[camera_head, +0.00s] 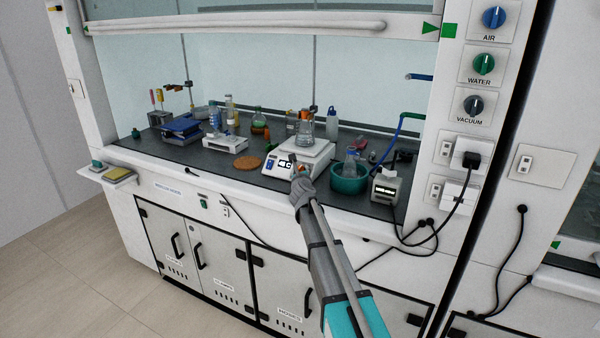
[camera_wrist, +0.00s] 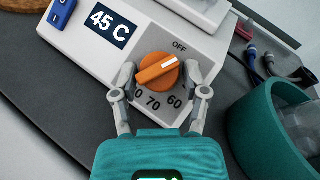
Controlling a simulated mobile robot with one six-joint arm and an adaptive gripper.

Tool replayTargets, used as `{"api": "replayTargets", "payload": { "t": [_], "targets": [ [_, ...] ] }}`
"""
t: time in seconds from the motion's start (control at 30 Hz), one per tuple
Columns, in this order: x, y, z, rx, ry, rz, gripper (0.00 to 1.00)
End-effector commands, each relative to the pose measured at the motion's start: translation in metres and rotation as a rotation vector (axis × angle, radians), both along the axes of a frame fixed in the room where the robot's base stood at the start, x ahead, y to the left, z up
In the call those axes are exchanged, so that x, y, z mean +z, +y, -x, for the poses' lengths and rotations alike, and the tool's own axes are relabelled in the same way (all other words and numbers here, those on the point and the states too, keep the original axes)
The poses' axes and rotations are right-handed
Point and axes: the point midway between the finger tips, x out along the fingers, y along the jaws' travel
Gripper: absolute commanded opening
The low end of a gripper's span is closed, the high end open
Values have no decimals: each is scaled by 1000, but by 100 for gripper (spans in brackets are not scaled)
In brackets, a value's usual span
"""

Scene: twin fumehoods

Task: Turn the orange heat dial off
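The orange heat dial (camera_wrist: 156,72) is on the sloped front of a white hotplate (camera_head: 280,164), beside a screen (camera_wrist: 111,26) reading 45 C. In the wrist view its white mark points up and right, below and clockwise of the word OFF. My gripper (camera_wrist: 160,70) has one finger on each side of the dial, its tips very near the dial's left and right edges. I cannot tell whether they touch it.
A flask (camera_head: 305,131) stands on the hotplate. A teal tub (camera_head: 347,184) sits close on its right, with a small meter (camera_head: 385,188) beyond. A blue switch (camera_wrist: 61,12) is left of the screen. An orange-brown disc (camera_head: 247,163) lies to the left.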

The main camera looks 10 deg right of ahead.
Motion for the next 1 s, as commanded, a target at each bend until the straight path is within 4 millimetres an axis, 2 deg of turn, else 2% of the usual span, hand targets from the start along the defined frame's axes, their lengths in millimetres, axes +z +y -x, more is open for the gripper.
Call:
{"api": "replayTargets", "payload": {
  "t": [0.03, 0.1, 1.0],
  "targets": [
    [0, 0, 0, 0, 0, 0, 74],
    [0, 0, 0, 0, 0, 1, 86],
    [-2, 2, -1, -33, -12, -26, 86]
  ]
}}
